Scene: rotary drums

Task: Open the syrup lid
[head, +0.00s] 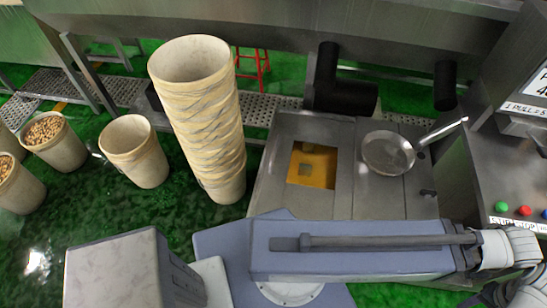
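The syrup tank (270,185) is a grey metal box with a flat top at the centre of the head view. A square opening in its top shows amber syrup (322,174) with a small greyish patch in it. To the right of the opening is a flat metal panel (380,196) with small dark fittings (428,192) at its right edge. I cannot tell whether this panel is the lid. Neither of my grippers can be made out. Parts of my own body cover the bottom of the view and hide the tank's near side.
A round metal pan (388,152) with a long handle lies on the panel. A tall stack of pale buckets (208,125) stands left of the tank, beside a single bucket (135,150) and nut-filled buckets (52,145). A control box with coloured buttons (513,209) is at right.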

